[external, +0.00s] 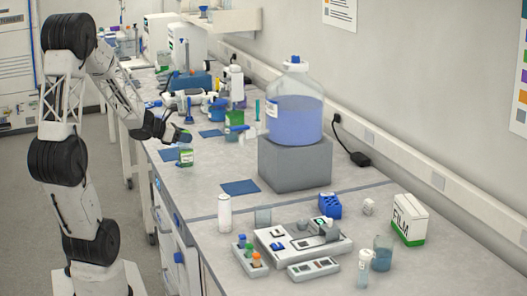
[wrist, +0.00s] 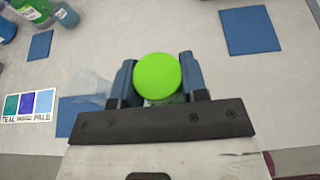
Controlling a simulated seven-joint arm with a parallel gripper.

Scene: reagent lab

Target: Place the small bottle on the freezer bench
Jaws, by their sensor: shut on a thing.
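The small bottle has a bright green round cap (wrist: 158,78), seen from above between the two blue fingers of my gripper (wrist: 157,80) in the wrist view. My gripper is shut on it. In the external view my gripper (external: 181,136) is over the left edge of the long bench, and a small bottle with a green and white label (external: 186,157) shows just below it. I cannot tell whether its base touches the surface. The grey bench (external: 205,178) runs along the wall; nothing visible marks which part is the freezer bench.
Blue mats (external: 240,187) lie flat on the bench. A large blue-filled carboy (external: 295,115) stands on a grey block (external: 290,165). Bottles and tools crowd the bench behind my gripper. A colour-swatch card (wrist: 30,106) shows in the wrist view. The bench is fairly clear around the nearer mat.

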